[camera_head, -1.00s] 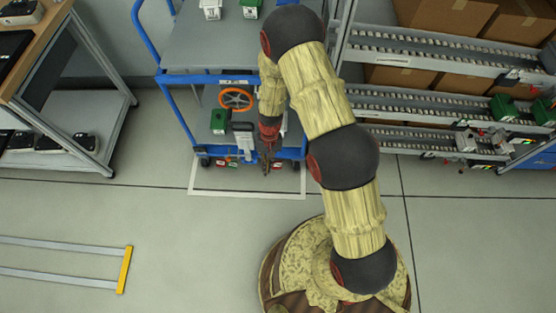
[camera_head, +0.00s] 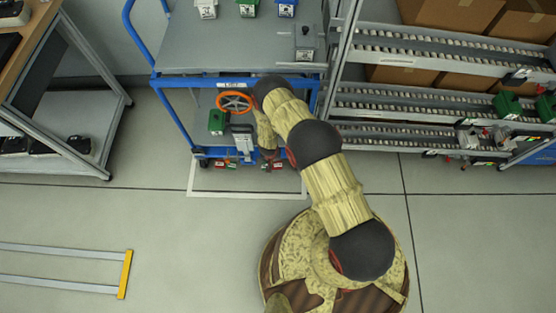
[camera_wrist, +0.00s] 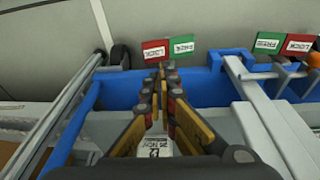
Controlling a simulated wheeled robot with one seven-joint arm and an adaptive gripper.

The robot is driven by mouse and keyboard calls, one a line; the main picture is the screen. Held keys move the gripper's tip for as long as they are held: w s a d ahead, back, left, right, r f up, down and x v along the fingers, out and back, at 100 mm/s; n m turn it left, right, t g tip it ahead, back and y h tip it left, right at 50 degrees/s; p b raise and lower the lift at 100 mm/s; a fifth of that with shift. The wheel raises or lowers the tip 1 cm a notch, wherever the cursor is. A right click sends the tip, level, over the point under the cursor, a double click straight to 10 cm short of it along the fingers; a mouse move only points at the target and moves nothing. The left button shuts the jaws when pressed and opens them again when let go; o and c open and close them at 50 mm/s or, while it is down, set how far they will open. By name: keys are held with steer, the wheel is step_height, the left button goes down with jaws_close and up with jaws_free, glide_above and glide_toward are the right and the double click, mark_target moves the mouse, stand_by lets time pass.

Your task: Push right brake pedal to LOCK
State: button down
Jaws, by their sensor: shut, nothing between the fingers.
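In the wrist view, my gripper (camera_wrist: 166,80) is shut and empty, its fingertips just short of a red LOCK label (camera_wrist: 154,50) and a green FREE label (camera_wrist: 182,46) at the blue cart's lower edge. The right brake pedal is not clearly visible there; the fingers cover that spot. These labels show in the head view (camera_head: 279,166) below my arm, which mostly hides the gripper. The other pedal (camera_wrist: 240,70) is at right in the wrist view, with its own green FREE label (camera_wrist: 267,43) and red LOCK label (camera_wrist: 298,45).
The blue cart (camera_head: 180,80) carries an orange handwheel (camera_head: 235,102) and a green box (camera_head: 217,122) near the other pedal. Roller racks (camera_head: 440,100) stand to the right, a workbench (camera_head: 70,100) to the left. The floor (camera_head: 200,250) in front is clear.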

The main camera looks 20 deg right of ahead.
steer(key=shift+w+d+r+h, duration=0.15)
steer(key=shift+w+d+h, duration=0.15)
steer(key=shift+w+d, duration=0.35)
steer(key=shift+s, duration=0.1)
steer(key=b, duration=0.6)
glide_toward(280, 163)
steer(key=x, duration=0.5)
steer(key=shift+w+a, duration=0.2)
steer(key=shift+w, duration=0.1)
steer(key=shift+d+f, duration=0.15)
steer(key=shift+f, duration=0.6)
steer(key=shift+s+d+p, duration=0.1)
steer(key=shift+s+p, duration=0.05)
steer(key=shift+p, duration=0.3)
